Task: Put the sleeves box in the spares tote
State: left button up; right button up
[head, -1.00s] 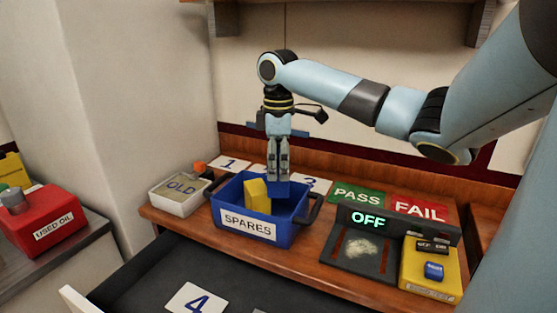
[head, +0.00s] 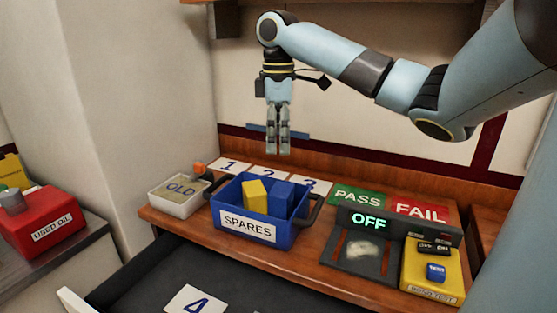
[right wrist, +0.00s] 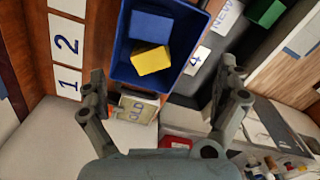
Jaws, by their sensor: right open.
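The blue spares tote (head: 287,236) stands on the wooden bench with its SPARES label facing me. A blue box (head: 282,195), which I take to be the sleeves box though no label on it can be read, is inside the tote. A yellow box (head: 255,197) is inside on its left. Both also show in the right wrist view, the blue box (right wrist: 151,25) beside the yellow box (right wrist: 151,60). My right gripper (head: 278,152) is open and empty above the tote, apart from both boxes. My left gripper is out of view.
A white OLD tray (head: 180,205) stands left of the tote. Numbered cards (head: 231,166) lie behind it. To the right are PASS (head: 357,198) and FAIL (head: 420,209) mats and a yellow tester (head: 432,272). An open drawer (head: 150,275) is in front.

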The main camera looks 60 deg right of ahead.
notch_tip(320, 180, up, 6)
jog(key=p, duration=0.2)
jog(key=shift+a, duration=0.1)
dwell(0.6)
